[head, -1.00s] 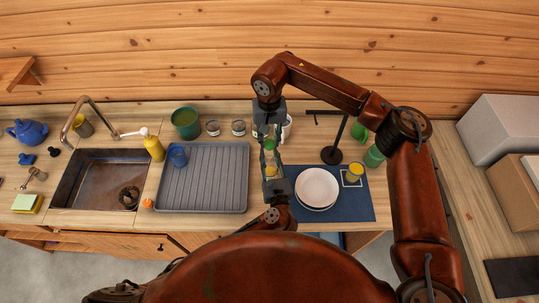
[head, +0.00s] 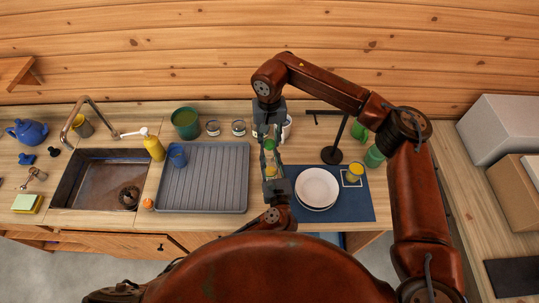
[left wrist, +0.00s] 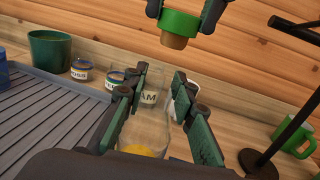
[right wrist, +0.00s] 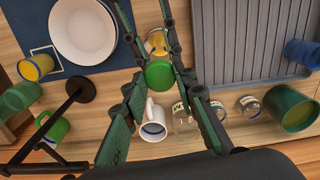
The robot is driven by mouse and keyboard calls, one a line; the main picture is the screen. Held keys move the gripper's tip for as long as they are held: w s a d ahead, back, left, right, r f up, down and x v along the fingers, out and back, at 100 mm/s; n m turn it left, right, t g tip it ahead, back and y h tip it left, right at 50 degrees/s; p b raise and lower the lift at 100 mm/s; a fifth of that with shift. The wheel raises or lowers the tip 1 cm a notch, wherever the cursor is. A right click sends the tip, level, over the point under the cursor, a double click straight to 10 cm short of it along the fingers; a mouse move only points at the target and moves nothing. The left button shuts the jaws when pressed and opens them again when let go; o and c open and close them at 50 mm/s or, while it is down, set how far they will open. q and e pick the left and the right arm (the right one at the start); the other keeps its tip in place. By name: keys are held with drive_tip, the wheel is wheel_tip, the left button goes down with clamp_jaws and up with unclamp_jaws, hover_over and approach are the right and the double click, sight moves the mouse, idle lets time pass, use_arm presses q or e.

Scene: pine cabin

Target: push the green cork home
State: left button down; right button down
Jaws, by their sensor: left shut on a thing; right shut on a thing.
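The green cork (right wrist: 159,74) has a wide green top and a brown lower part, which shows in the left wrist view (left wrist: 178,38). My right gripper (head: 268,136) is shut on its green top, with the brown end pointing down. My left gripper (left wrist: 152,100) is shut on a clear glass vessel (left wrist: 146,128) with something yellow at its bottom. In the head view, my left gripper (head: 272,186) is below the cork. The cork is above the vessel, and a gap shows between them in the left wrist view. The vessel's rim is hard to make out.
A grey ribbed drainer (head: 203,180) lies left of my grippers. White plates (head: 317,187) on a blue mat (head: 350,208) and a dark stand (head: 332,155) are to the right. Small jars (head: 238,128) and a white mug (right wrist: 153,120) stand close behind.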

sight(269, 143)
drive_tip(key=shift+f, duration=0.15)
idle(0.3)
drive_tip(key=shift+f, duration=1.45)
drive_tip(key=shift+f, duration=0.15)
drive_tip(key=shift+f, duration=0.7)
drive_tip(key=shift+r, duration=0.1)
drive_tip(key=shift+r, duration=0.6)
drive_tip(key=shift+f, duration=0.35)
idle(0.5)
drive_tip(key=shift+f, duration=0.35)
drive_tip(key=shift+r, duration=0.1)
